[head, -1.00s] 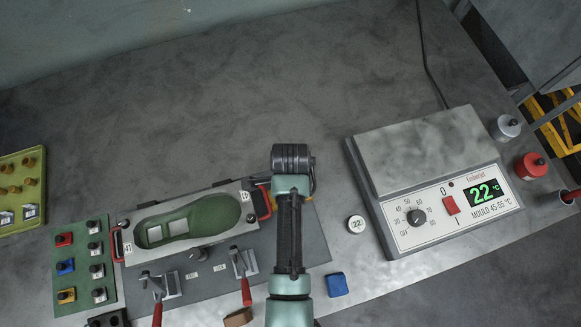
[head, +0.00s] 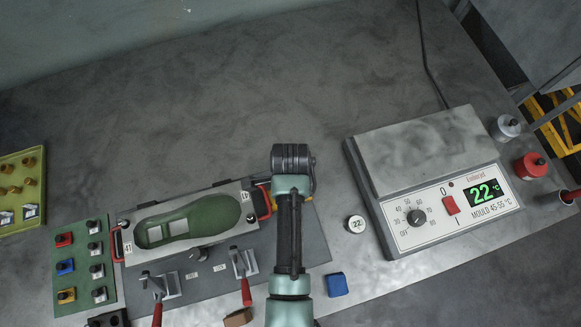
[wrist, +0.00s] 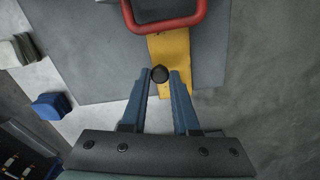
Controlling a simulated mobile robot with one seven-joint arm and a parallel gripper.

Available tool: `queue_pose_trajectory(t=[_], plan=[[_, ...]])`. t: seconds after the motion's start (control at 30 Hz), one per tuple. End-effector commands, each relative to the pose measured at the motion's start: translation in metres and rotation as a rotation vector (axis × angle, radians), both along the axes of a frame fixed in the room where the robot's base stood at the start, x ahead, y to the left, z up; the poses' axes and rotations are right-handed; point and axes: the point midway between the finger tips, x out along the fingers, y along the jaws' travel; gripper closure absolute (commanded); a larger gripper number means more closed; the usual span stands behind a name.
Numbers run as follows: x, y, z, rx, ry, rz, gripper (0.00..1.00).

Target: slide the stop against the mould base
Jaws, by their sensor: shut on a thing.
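In the wrist view, my gripper (wrist: 160,78) has its two blue fingers closed on the black round knob of the yellow stop (wrist: 171,50). The stop is a flat yellow piece lying on the grey mat, close to a red handle (wrist: 166,24) of the mould base. In the head view, the mould base (head: 125,222) is a grey plate with a green sole cavity (head: 215,215) and red handles at both ends. My arm covers the gripper and most of the stop there. Whether the stop touches the base is hidden.
Two red-handled toggle clamps (head: 244,265) stand in front of the mould base. A blue block (head: 336,284) and a brown block (head: 238,317) lie near the front edge. A heater plate (head: 425,150) reading 22 stands right. A green board (head: 82,265) with several coloured parts lies left.

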Motion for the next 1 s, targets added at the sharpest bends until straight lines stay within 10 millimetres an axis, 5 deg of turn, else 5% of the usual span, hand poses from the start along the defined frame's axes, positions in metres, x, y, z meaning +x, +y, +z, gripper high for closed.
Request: queue_pose_trajectory(t=[0.27, 0.53, 0.8, 0.83, 0.9, 1.0], plan=[[-0.001, 0.0, 0.0, -0.001, 0.002, 0.0, 1.0], [-0.01, 0.031, 0.002, -0.001, 0.003, 0.004, 1.0], [-0.011, 0.035, 0.0, 0.004, 0.002, 0.003, 1.0], [-0.011, 0.035, 0.0, 0.004, 0.002, 0.004, 0.68], [-0.011, 0.035, 0.0, 0.004, 0.002, 0.004, 0.58], [-0.011, 0.034, 0.0, 0.003, 0.002, 0.002, 0.58]])
